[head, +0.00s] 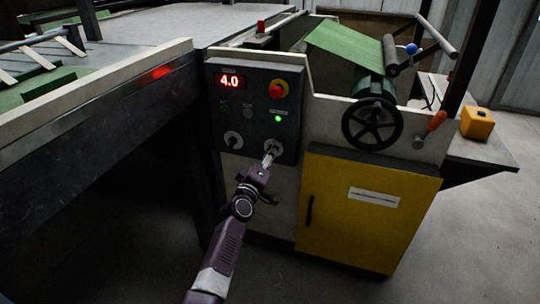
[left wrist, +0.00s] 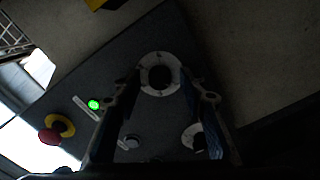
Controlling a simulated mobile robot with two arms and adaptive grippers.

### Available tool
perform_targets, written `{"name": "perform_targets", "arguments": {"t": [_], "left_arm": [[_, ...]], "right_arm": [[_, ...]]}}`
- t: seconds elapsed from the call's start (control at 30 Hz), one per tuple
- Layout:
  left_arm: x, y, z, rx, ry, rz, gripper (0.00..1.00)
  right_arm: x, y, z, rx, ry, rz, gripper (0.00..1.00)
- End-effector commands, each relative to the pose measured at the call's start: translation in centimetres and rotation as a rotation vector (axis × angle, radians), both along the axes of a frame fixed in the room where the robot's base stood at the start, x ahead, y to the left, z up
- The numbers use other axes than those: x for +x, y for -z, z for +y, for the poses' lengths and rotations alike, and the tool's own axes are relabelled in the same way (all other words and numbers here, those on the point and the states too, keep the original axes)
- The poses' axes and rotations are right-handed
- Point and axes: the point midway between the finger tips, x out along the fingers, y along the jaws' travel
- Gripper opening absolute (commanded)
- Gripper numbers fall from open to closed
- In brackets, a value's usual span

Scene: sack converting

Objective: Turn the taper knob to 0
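A dark control panel (head: 254,105) on the machine front carries two round dials with pale plates. The right knob (head: 274,146) also shows in the left wrist view (left wrist: 160,76). The left knob (head: 233,140) also shows there (left wrist: 195,137). Their labels are too small to read, so I cannot tell which is taper. The red display (head: 229,81) reads 4.0. My left gripper (head: 268,158) is at the right knob. In the left wrist view its fingers (left wrist: 160,88) are apart, one on either side of that knob; contact is unclear. My right gripper is not in view.
A red emergency stop (head: 278,89) and a lit green lamp (head: 278,118) sit above the right knob. A yellow cabinet door (head: 367,215) is below right. A black handwheel (head: 372,124) projects on the right. A long table edge (head: 100,95) lies left of the panel.

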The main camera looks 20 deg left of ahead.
Motion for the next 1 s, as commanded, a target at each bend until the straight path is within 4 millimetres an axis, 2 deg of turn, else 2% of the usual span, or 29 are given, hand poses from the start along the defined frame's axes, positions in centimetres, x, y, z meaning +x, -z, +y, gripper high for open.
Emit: {"name": "perform_targets", "arguments": {"t": [0.27, 0.7, 1.0], "left_arm": [[-1.4, 0.0, -0.1, -0.002, 0.001, 0.0, 0.38], [-8.6, 0.2, 0.3, 0.0, 0.0, 0.002, 0.38], [-11.7, 0.0, 0.4, -0.001, 0.0, 0.0, 0.38]], "right_arm": [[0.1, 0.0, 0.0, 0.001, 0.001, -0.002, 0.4], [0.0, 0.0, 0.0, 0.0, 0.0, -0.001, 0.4], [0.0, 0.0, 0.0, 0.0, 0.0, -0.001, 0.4]]}}
